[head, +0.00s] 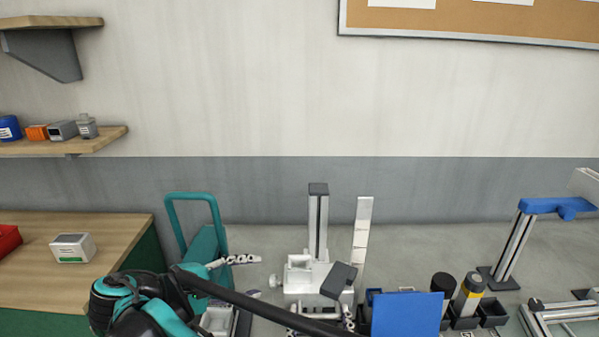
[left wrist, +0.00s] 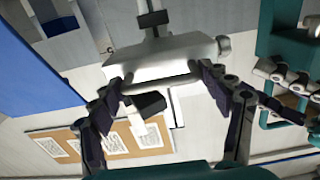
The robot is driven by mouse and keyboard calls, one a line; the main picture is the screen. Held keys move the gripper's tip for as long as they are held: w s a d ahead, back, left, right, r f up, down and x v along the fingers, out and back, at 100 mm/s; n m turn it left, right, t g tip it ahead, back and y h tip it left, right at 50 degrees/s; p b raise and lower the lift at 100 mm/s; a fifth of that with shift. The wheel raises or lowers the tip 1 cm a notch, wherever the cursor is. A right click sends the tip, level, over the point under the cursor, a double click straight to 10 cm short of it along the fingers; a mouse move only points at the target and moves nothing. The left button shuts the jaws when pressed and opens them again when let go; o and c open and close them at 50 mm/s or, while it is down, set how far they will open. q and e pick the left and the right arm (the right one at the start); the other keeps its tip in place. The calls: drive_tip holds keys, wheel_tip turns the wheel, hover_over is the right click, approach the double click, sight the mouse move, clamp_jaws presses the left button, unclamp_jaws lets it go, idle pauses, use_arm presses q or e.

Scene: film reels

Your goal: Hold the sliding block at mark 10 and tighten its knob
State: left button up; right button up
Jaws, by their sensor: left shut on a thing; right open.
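The pale sliding block (head: 298,273) sits low on an upright grey rail (head: 318,225) with a dark cap. A light round knob (head: 275,281) sticks out of its left side; the knob also shows in the left wrist view (left wrist: 224,44). A dark grey piece (head: 338,280) juts from the block in front of a white upright strip (head: 362,232); its marks are too small to read.
A blue panel (head: 405,314) stands close right of the block. Dark and yellow-banded cylinders (head: 469,292) stand in black holders beyond it. A rail stand with a blue arm (head: 553,207) is far right. A wooden bench (head: 35,270) with a small box (head: 72,247) is left.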

use_arm(q)
drive_tip(key=shift+r, duration=1.55)
use_arm(e)
drive_tip(key=x, duration=0.5)
drive_tip(key=shift+w+d, duration=0.15)
drive_tip(key=shift+d, duration=0.05)
